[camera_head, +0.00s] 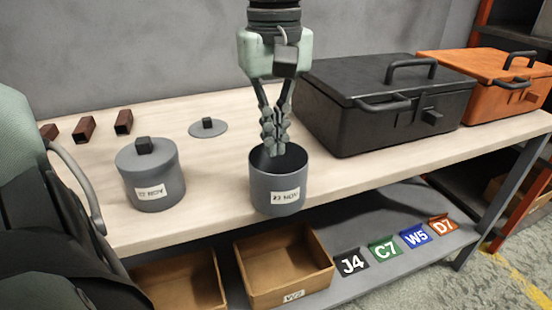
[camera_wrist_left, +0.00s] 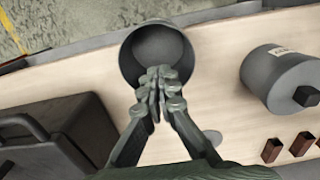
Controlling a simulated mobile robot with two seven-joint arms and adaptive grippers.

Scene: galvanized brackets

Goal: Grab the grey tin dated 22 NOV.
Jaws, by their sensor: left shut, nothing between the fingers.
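An open grey tin (camera_head: 277,200) stands at the table's front edge; its label ends in NOV and the digits look like 22. It shows in the left wrist view (camera_wrist_left: 128,62) with its mouth open and no contents visible. My left gripper (camera_head: 274,150) points down at this tin's mouth, shut and empty. In the left wrist view its fingertips (camera_wrist_left: 158,84) overlap the near rim; whether they touch it I cannot tell. A second grey tin (camera_head: 150,180) with a knobbed lid stands to the left, its NOV label hard to read. My right gripper is not in view.
A loose grey lid (camera_head: 208,128) lies behind the tins. Several brown metal pieces (camera_head: 84,129) lie at the back left. A black case (camera_head: 385,115) and an orange case (camera_head: 490,80) stand right. Bins (camera_head: 285,265) and lettered tags (camera_head: 383,249) sit on the lower shelf.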

